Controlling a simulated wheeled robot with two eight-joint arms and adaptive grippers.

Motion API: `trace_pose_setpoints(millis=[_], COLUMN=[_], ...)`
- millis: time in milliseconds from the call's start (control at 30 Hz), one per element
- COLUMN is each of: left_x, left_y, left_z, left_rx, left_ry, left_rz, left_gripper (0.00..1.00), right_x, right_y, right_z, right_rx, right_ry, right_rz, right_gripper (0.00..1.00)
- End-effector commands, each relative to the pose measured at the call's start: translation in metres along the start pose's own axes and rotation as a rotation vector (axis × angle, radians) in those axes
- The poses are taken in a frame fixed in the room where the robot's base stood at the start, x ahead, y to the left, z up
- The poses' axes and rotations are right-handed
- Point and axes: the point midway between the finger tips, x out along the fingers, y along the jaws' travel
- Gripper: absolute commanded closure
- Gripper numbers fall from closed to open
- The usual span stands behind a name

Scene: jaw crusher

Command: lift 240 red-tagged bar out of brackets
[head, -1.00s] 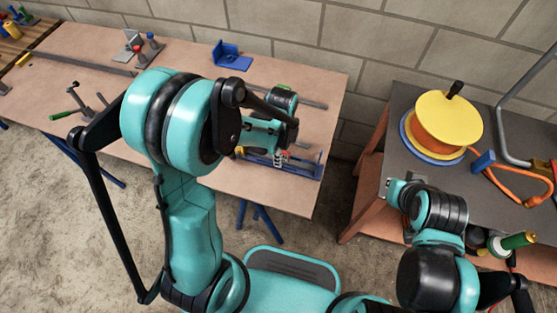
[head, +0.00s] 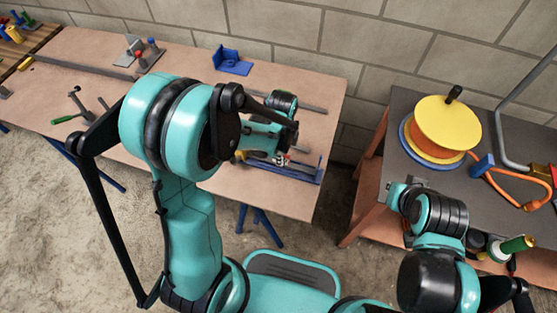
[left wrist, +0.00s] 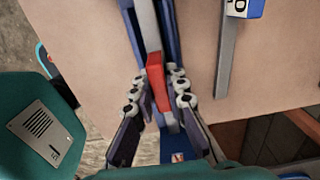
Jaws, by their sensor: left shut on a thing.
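The grey bar (left wrist: 144,28) with a red tag (left wrist: 156,78) runs along the blue bracket piece (left wrist: 171,30) in the left wrist view. My left gripper (left wrist: 158,98) is shut on this bar at the red tag, with one finger on each side. I cannot tell whether the bar is clear of the brackets. In the head view my left gripper (head: 280,158) is at the blue bracket fixture (head: 302,173) near the table's front right, and my arm hides part of it. My right arm's end (head: 396,190) is near the right-hand bench; its fingers cannot be made out.
Another grey bar (left wrist: 230,58) with a white and blue tag (left wrist: 243,8) lies to the right. A blue bracket (head: 232,62) stands at the back of the wooden table (head: 190,63). A yellow and orange reel (head: 446,122) stands on the dark bench (head: 398,112).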

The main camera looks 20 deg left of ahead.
Motion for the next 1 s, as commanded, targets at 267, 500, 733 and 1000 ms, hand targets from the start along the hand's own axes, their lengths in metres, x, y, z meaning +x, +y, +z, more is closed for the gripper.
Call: trace_pose_setpoints(millis=[267,500,733,1000], left_x=[-0.010,-0.018,-0.025,-0.033], left_y=[0.000,0.000,0.000,0.000], left_z=[0.000,0.000,0.000,0.000], left_rx=[0.000,0.000,0.000,0.000], left_ry=[0.000,0.000,0.000,0.000], left_rz=[0.000,0.000,0.000,0.000], left_gripper=[1.00,1.00,1.00,1.00], right_x=[-0.006,-0.011,-0.015,-0.021], right_y=[0.000,0.000,0.000,0.000], right_z=[-0.004,-0.008,-0.011,-0.015], right_rx=[0.000,0.000,0.000,0.000], right_ry=[0.000,0.000,0.000,0.000], right_rz=[0.000,0.000,0.000,0.000], right_gripper=[1.00,1.00,1.00,1.00])
